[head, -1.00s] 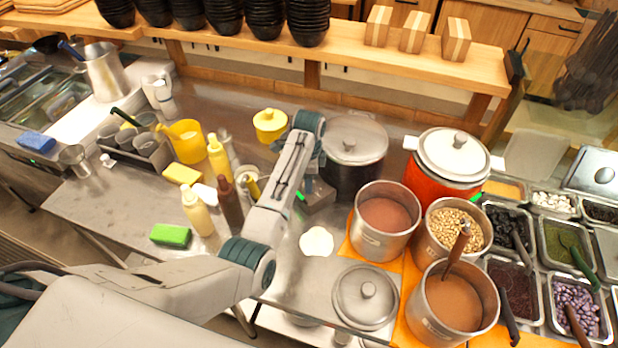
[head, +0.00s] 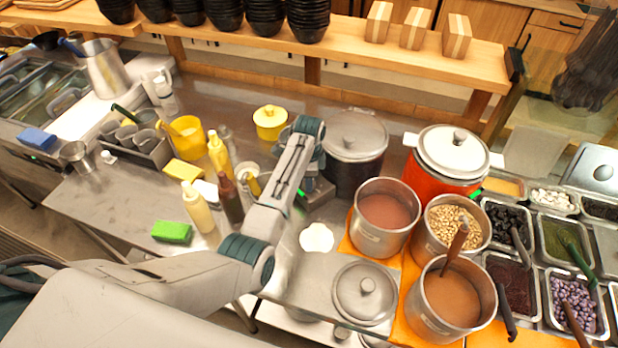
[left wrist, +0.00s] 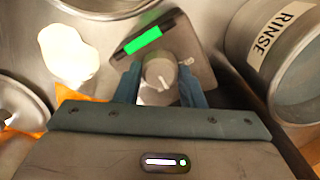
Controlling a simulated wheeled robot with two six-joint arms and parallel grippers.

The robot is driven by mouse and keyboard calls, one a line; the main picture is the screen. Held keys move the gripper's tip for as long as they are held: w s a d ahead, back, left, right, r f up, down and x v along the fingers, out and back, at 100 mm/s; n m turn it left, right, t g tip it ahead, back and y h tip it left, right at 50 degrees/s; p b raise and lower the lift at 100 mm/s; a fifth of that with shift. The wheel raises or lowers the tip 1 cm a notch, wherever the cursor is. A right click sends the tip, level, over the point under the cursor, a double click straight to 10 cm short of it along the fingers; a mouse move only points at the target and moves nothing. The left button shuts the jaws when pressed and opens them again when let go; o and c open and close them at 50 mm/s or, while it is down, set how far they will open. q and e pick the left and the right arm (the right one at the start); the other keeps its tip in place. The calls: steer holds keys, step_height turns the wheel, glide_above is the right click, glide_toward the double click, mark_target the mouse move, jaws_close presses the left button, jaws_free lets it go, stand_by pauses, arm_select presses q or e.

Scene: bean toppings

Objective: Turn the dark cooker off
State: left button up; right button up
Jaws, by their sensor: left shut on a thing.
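The dark cooker (head: 355,165) stands at the back of the counter, with a grey lid on its black body. My left arm covers part of its front. My left gripper (left wrist: 160,88) is at the cooker's control box in the left wrist view, its two blue-grey fingers on either side of the round grey knob (left wrist: 158,72). It is shut on that knob. A green lit display (left wrist: 142,41) shows beside the knob. In the head view the gripper is mostly hidden behind my arm. My right gripper is not in view.
A red cooker (head: 440,175) with a white lid stands to the right. Steel pots (head: 384,240) are in front of it on orange mats. Sauce bottles (head: 230,198) stand left of my arm. A pot marked RINSE (left wrist: 285,55) is close right of the gripper.

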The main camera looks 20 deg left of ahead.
arm_select(q)
steer(key=shift+n, duration=0.3)
steer(key=n, duration=0.6)
steer(key=shift+n, duration=0.3)
steer(key=n, duration=0.6)
steer(key=shift+r+n, duration=0.1)
steer(key=shift+n, duration=0.3)
steer(key=shift+w, duration=0.1)
steer(key=o, duration=1)
